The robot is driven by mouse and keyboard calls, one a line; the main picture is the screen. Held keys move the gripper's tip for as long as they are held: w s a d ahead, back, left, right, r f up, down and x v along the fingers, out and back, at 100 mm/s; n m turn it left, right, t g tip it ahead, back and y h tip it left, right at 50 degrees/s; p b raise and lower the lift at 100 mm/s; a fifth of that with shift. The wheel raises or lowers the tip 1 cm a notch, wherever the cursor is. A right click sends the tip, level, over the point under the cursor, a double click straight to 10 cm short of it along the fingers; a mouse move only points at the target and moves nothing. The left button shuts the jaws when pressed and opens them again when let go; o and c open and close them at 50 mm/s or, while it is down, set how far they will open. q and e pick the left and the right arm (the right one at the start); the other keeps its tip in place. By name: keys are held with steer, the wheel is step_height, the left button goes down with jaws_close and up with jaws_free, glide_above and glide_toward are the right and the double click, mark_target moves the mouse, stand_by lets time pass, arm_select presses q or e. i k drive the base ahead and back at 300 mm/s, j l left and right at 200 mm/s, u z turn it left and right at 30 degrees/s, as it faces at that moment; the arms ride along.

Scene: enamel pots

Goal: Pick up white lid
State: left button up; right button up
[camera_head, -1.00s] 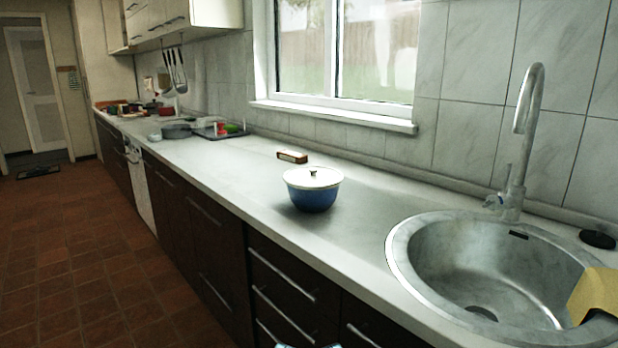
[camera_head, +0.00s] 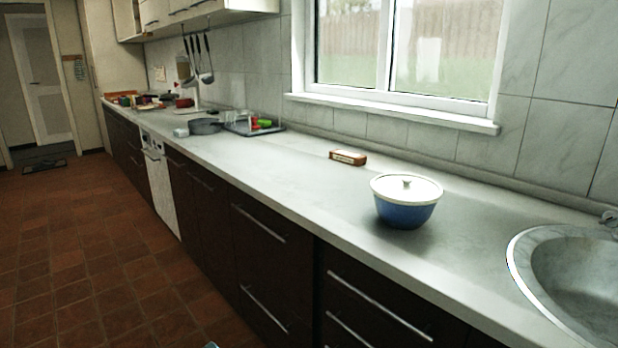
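The white lid (camera_head: 407,188) with a small knob on top rests on a blue enamel pot (camera_head: 404,213). The pot stands upright on the counter (camera_head: 290,185), right of the middle of the view. Neither of my grippers shows in the head view. Only a tiny piece of something shows at the bottom edge, too small to tell what it is.
A sink (camera_head: 580,275) is to the right of the pot. A small brown-and-white box (camera_head: 348,158) lies behind it to the left. A grey pan (camera_head: 204,126) and a dark tray (camera_head: 254,129) stand farther along the counter. The counter around the pot is clear.

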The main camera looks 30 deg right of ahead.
mark_target(406, 184)
steer(key=i+j+u, duration=0.15)
steer(key=i+u, duration=0.15)
steer(key=i+j+u, duration=0.1)
steer(key=i+u, duration=0.15)
steer(key=i+j+z, duration=0.15)
steer(key=z, duration=0.15)
steer(key=i+j+z, duration=0.3)
steer(key=j+z, duration=0.1)
steer(key=z, duration=0.3)
steer(key=i+j+z, duration=0.1)
steer(key=z, duration=0.25)
steer(key=j+z, duration=0.15)
steer(key=z, duration=0.25)
steer(key=i+j+z, duration=0.1)
steer(key=z, duration=0.3)
